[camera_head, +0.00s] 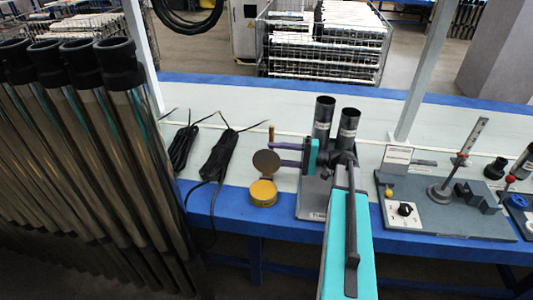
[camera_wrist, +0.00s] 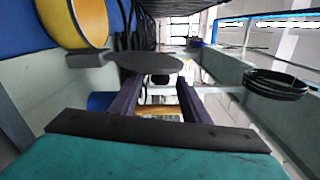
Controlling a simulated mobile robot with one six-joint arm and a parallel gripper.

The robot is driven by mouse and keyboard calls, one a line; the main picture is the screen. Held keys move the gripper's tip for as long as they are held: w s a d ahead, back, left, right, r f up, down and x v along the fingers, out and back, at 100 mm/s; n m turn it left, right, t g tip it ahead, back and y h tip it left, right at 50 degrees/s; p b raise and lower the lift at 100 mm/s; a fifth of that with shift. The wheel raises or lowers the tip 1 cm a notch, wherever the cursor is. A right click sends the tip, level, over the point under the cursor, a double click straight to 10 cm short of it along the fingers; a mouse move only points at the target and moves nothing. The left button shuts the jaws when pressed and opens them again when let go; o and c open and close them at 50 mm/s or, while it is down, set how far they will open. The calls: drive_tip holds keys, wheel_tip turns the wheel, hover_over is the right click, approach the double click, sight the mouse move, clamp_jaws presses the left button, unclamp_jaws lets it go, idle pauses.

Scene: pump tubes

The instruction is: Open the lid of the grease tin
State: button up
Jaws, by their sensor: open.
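The grease tin (camera_head: 263,194) is a small round yellow tin on the blue front strip of the bench. Its dark round lid (camera_head: 266,161) stands raised above the tin's far side, tilted up and apart from the rim. In the wrist view the yellow tin (camera_wrist: 75,22) is at the upper left, and the lid (camera_wrist: 145,61) shows as a dark disc just beyond the fingertips. My gripper (camera_head: 277,154) comes from the right with its purple fingers spread, close to the lid's right edge. It also shows in the wrist view (camera_wrist: 157,87). Whether a finger touches the lid is unclear.
Two dark upright tubes (camera_head: 323,118) in a grey stand are right behind my arm. Black cable bundles (camera_head: 218,154) lie left of the tin. Long metal tubes (camera_head: 118,120) fill the left side. A grey fixture plate (camera_head: 430,220) is at the right. The pale bench behind is mostly clear.

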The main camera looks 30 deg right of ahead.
drive_tip(key=v, duration=0.7)
idle(0.5)
